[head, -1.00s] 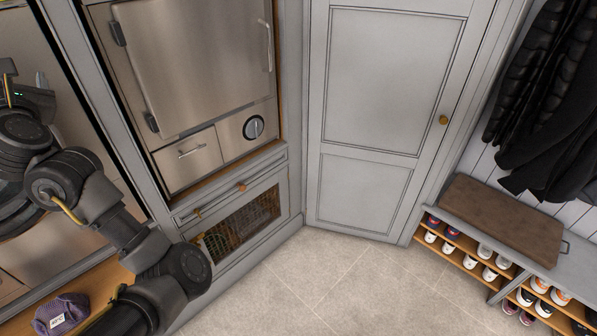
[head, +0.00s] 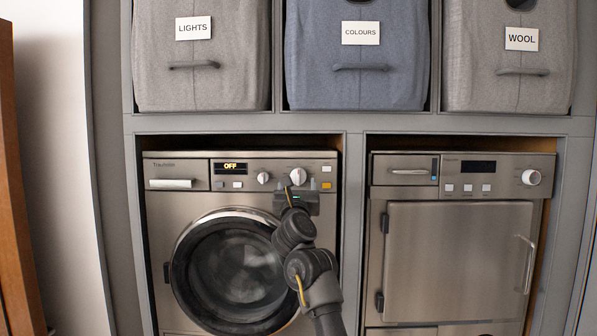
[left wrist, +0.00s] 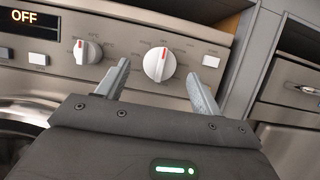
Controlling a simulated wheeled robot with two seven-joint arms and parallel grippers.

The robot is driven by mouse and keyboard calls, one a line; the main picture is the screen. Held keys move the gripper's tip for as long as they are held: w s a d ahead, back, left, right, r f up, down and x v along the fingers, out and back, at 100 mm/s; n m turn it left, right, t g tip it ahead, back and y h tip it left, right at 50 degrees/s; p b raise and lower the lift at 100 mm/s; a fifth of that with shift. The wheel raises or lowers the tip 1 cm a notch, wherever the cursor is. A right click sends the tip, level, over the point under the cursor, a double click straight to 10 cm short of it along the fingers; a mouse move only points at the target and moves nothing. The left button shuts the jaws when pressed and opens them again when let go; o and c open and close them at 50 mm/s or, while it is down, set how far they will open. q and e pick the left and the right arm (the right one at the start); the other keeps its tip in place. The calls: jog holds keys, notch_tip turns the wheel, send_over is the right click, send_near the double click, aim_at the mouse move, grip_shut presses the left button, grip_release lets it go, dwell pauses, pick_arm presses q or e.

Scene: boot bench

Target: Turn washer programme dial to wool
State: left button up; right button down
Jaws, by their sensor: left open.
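The washer (head: 255,210) stands at the lower left of the head view, its display (head: 230,167) reading OFF. Its larger white dial (head: 298,176) is on the upper right of the panel. In the left wrist view this dial (left wrist: 159,64) has a red mark near its top; the printing around it is too small to read. My left gripper (head: 301,189) is open just in front of the dial. In the left wrist view its fingers (left wrist: 157,74) point at the panel, one on each side of the dial, apart from it. My right gripper is out of view.
A smaller white dial (left wrist: 87,51) sits left of the large one, and a white button (left wrist: 211,61) right of it. A second steel machine (head: 460,240) with its own knob (head: 531,177) stands to the right. Bins labelled LIGHTS, COLOURS and WOOL (head: 509,70) fill the shelf above.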

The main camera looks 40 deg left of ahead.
aim_at(298, 179)
pick_arm(q)
jog(key=shift+p+x, duration=0.7)
jog(key=shift+x, duration=0.95)
